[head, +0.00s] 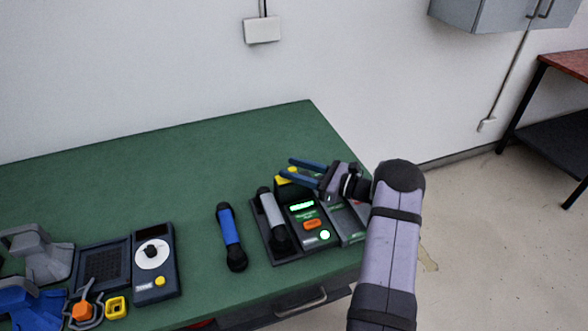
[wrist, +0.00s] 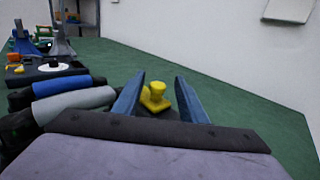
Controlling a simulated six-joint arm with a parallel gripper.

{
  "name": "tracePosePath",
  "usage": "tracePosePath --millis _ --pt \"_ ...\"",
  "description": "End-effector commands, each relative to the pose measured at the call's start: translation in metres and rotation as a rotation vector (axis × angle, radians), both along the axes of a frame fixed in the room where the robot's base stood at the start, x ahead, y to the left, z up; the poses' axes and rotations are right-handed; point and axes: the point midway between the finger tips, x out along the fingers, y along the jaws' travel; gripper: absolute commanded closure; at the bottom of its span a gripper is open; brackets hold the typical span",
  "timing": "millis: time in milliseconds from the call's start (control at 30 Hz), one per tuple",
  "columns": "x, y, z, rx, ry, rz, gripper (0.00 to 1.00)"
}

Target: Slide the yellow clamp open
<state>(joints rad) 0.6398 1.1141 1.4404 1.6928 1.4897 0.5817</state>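The yellow clamp (head: 288,175) sits at the back of the dark phone base (head: 287,258), partly hidden behind my gripper's blue fingers in the head view. In the wrist view the yellow clamp (wrist: 155,97) shows as a knob on a flat yellow piece, between the fingertips. My gripper (head: 297,170) is open, with its fingers apart on either side of the clamp; it also shows in the wrist view (wrist: 160,88). I cannot tell whether either finger touches the clamp. The base carries a grey handset (head: 272,219), a lit green display (head: 301,206) and an orange button (head: 312,225).
A blue handset (head: 230,236) lies left of the base. Farther left stand a dial phone (head: 154,262), grey and blue stands, and small orange and yellow parts. The green table (head: 150,181) is clear behind the base. A wall rises behind the table.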

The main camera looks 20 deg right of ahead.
Motion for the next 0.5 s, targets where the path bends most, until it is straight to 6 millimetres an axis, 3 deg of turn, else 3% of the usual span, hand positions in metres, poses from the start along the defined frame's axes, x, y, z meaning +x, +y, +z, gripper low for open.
tracePosePath --millis 500 --pt "-0.043 -0.045 -0.001 -0.001 -0.001 -0.004 0.62"
